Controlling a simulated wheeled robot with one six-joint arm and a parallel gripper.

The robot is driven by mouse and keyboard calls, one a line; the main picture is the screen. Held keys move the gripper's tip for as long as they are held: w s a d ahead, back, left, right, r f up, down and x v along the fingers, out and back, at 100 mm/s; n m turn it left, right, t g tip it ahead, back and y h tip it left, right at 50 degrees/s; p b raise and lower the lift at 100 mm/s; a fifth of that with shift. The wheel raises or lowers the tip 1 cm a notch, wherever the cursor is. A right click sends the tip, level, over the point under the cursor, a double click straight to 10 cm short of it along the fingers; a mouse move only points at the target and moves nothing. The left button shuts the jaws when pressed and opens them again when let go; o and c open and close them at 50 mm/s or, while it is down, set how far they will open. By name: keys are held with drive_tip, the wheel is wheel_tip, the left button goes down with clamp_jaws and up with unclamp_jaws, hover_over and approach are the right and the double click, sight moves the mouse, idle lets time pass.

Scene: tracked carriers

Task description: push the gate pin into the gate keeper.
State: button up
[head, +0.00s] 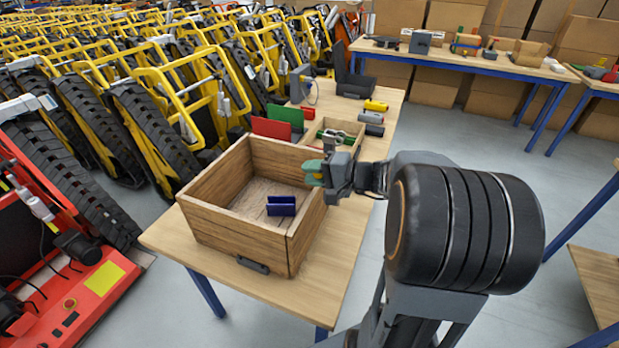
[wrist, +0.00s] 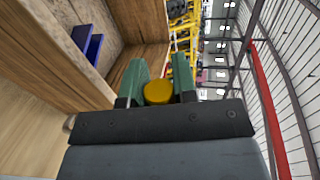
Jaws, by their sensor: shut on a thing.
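My gripper (head: 314,172) is at the right rim of a wooden box, with its green fingers pointing left over the box. In the wrist view its fingers (wrist: 160,88) are shut on a yellow round-ended piece (wrist: 159,92), which looks like the gate pin. Only its round end shows there; in the head view the fingers mostly hide it. A blue U-shaped channel piece (head: 281,206) sits on the box floor, below and left of my gripper, apart from it; it also shows in the wrist view (wrist: 88,43). I cannot tell for sure which part is the gate keeper.
The wooden box (head: 232,228) has high walls and stands on a wooden table (head: 322,285). Behind it are a red panel (head: 271,129), a green panel (head: 286,117), a shallow tray (head: 344,126) and a yellow cylinder (head: 376,106). The table's front right is clear.

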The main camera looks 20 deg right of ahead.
drive_tip(key=shift+w+d+b, duration=0.3)
drive_tip(key=shift+w+d, duration=1.2)
drive_tip(key=shift+b, duration=1.05)
idle(0.8)
drive_tip(key=shift+w+d, duration=0.35)
idle(0.5)
drive_tip(key=shift+w+d, duration=0.5)
drive_tip(key=shift+b, duration=0.35)
idle(0.5)
drive_tip(key=shift+w+d, duration=0.2)
idle(0.4)
drive_tip(key=shift+w+d, duration=0.25)
